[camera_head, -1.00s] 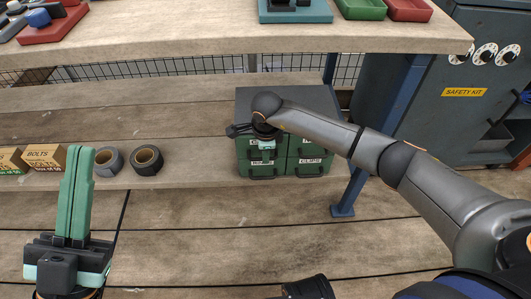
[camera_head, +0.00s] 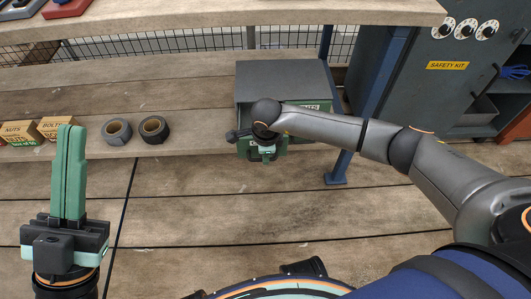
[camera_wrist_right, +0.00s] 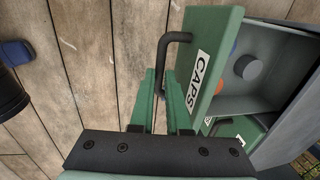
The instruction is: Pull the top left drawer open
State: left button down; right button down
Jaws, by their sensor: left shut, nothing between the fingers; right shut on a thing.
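The grey cabinet (camera_head: 283,72) with green drawers stands on the boards under the upper shelf. Its top left drawer, labelled CAPS (camera_wrist_right: 217,55) in the right wrist view, is pulled out, and part of its inside shows with a round grey piece (camera_wrist_right: 247,67) and an orange one in it. My right gripper (camera_wrist_right: 160,84) is shut on the black bar handle (camera_wrist_right: 176,37) of this drawer. In the head view, my right wrist hides much of the drawer front (camera_head: 250,151). My left gripper (camera_head: 66,130) is shut and empty, upright at the left, far from the cabinet.
Two tape rolls (camera_head: 118,132) and small boxes (camera_head: 55,127) lie on the lower shelf at left. A blue post (camera_head: 375,85) stands right of the cabinet, before a safety kit locker (camera_head: 440,95). The boards in front are clear.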

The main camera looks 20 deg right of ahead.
pick_arm(q)
jog(key=shift+w, duration=0.1)
pick_arm(e)
jog(key=c, duration=1.2)
grip_release()
jog(key=shift+o, duration=0.2)
pick_arm(q)
jog(key=shift+r, duration=0.1)
